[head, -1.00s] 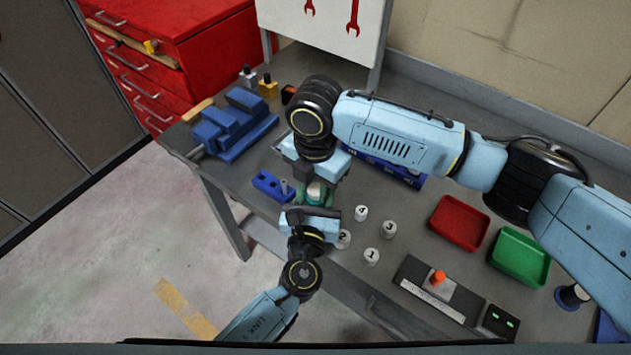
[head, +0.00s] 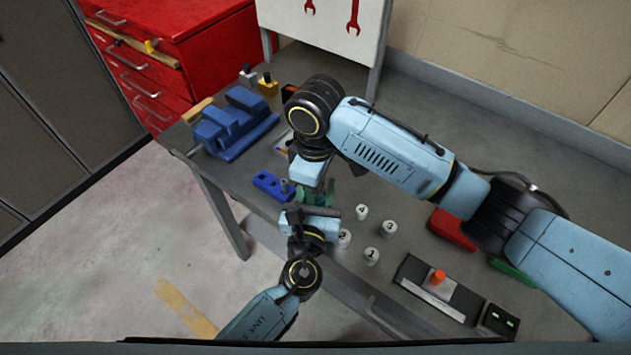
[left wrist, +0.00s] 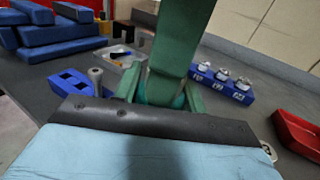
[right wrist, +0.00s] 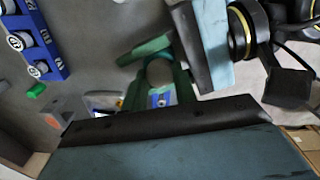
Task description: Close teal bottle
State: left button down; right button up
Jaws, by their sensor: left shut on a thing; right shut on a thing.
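The teal bottle (left wrist: 165,92) shows only in part between green fingers in the left wrist view. In the head view it is mostly hidden by my grippers. My left gripper (head: 318,200) is shut on the bottle from the near side. My right gripper (head: 319,187) comes down from above and is shut on a pale round thing, probably the bottle's cap (right wrist: 160,72), which shows between green fingers in the right wrist view. Both grippers are close together at the same spot. I cannot tell whether the cap sits fully on the bottle.
Several numbered white cylinders (head: 372,256) stand right of the grippers. A blue block (head: 272,186) lies to the left, and a blue vise (head: 235,125) behind it. A red tray (head: 452,230) and a control box with an orange button (head: 438,277) are at right.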

jog(key=m, duration=0.4)
jog(key=shift+m, duration=0.3)
jog(key=o, duration=1.1)
jog(key=shift+r, duration=2.25)
